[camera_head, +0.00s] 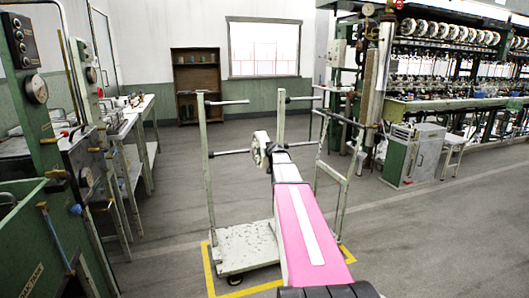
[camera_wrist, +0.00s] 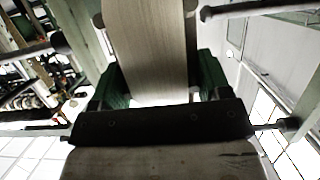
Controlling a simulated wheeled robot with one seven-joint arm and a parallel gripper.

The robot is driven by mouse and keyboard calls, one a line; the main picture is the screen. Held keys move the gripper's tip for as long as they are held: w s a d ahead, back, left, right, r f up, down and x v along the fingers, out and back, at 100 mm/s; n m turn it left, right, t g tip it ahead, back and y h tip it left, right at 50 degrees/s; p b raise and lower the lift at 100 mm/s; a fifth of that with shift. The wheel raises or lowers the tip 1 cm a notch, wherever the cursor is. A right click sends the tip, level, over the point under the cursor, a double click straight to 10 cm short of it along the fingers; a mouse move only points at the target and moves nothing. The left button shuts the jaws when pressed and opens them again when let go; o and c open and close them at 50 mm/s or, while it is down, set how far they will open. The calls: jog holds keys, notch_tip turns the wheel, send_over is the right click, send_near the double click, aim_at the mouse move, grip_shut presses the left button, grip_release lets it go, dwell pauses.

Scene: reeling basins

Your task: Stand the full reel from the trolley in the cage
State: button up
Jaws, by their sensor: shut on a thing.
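The trolley (camera_head: 245,248) stands inside yellow floor marking in the head view, with pale posts and several horizontal pegs. A full reel (camera_head: 259,149) shows as a pale round end at trolley-peg height, just left of my arm's far end. In the wrist view the reel (camera_wrist: 150,45) is wound with pale, smooth thread. My gripper (camera_wrist: 162,82) is shut on it, with green finger parts at both sides. My arm hides the gripper in the head view. Whether the reel is still on a peg cannot be told. I cannot make out the cage in either view.
A green basin unit (camera_head: 35,240) and a bench (camera_head: 135,115) stand at the left. A reeling machine (camera_head: 450,95) and a grey-green cabinet (camera_head: 413,155) stand at the right. A shelf (camera_head: 196,80) is at the back wall. The floor beyond the trolley is clear.

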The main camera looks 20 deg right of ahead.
jog(key=v, duration=1.7)
jog(key=shift+s+r, duration=0.15)
jog(key=shift+s, duration=0.15)
